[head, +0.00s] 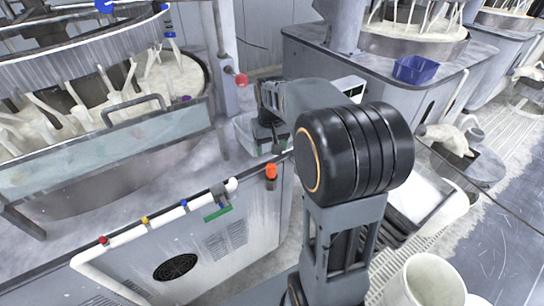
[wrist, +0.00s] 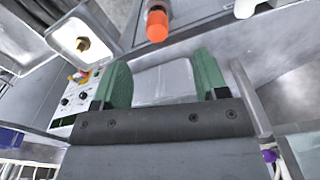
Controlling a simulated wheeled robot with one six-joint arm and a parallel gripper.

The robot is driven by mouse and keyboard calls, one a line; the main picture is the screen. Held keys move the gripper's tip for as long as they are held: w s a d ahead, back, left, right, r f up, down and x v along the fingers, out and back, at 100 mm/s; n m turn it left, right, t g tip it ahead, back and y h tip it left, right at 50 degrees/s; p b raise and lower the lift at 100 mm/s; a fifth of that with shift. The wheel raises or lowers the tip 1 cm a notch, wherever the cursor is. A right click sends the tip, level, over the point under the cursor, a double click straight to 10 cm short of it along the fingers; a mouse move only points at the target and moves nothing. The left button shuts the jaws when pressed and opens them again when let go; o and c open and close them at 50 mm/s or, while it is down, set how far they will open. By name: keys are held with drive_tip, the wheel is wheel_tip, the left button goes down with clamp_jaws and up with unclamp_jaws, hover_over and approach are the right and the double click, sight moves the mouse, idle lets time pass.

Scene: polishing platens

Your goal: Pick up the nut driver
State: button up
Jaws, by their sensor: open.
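I cannot identify the nut driver for certain in either view. An orange-ended cylinder with a grey collar (wrist: 157,24) lies just beyond my fingers in the wrist view; a similar orange piece (head: 271,171) shows at the machine's top edge in the head view. I cannot tell whether it is a tool or a fixed part. My gripper (wrist: 162,72) has two green fingers spread apart, with a pale grey surface visible between them and nothing held.
A pale tray with a small yellowish item (wrist: 82,44) is at upper left in the wrist view. A polishing machine (head: 100,165) fills the head view's left. A blue bin (head: 415,69) stands on the far counter, and a white bucket (head: 425,282) at lower right.

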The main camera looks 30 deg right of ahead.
sight(271, 165)
drive_tip(key=f, duration=0.2)
drive_tip(key=w+f+p, duration=0.1)
drive_tip(key=f, duration=0.1)
drive_tip(key=d+f, duration=0.1)
drive_tip(key=f, duration=0.2)
drive_tip(key=shift+w+d+f, duration=0.1)
drive_tip(key=shift+w, duration=0.1)
drive_tip(key=shift+w+f+p, duration=0.15)
drive_tip(key=shift+f+p, duration=0.75)
drive_tip(key=shift+f, duration=1.75)
drive_tip(key=shift+c, duration=0.3)
drive_tip(key=c, duration=1.1)
drive_tip(key=shift+o, duration=0.2)
drive_tip(key=shift+r, duration=0.1)
